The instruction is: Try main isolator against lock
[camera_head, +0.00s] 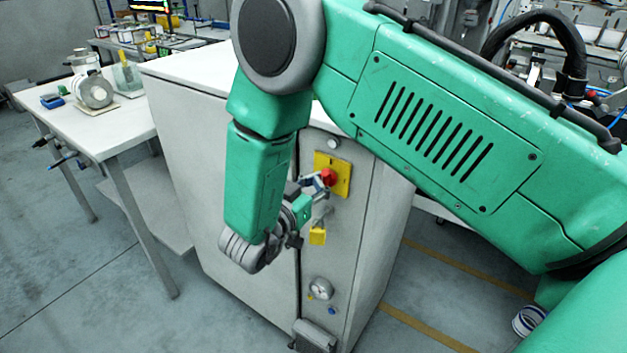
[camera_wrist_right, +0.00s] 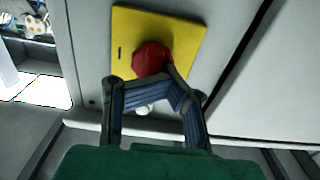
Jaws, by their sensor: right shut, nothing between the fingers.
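The main isolator is a red knob (camera_head: 328,177) on a yellow plate (camera_head: 341,163) on the cabinet's narrow grey face. The red knob (camera_wrist_right: 152,58) and yellow plate (camera_wrist_right: 190,35) also show in the right wrist view. A yellow padlock (camera_head: 317,236) hangs just below the plate; its shackle is partly hidden by my gripper. My right gripper (camera_head: 318,183) is at the knob's left edge, shut with nothing held. In the right wrist view its fingers (camera_wrist_right: 160,82) overlap the knob's lower edge; I cannot tell whether they touch it. My left gripper is out of view.
The grey cabinet (camera_head: 185,120) stands in the middle. A gauge (camera_head: 321,288) sits low on its face, and a round pale fitting (camera_head: 333,144) above the plate. A white table (camera_head: 125,115) with equipment stands left. My right arm covers much of the right side.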

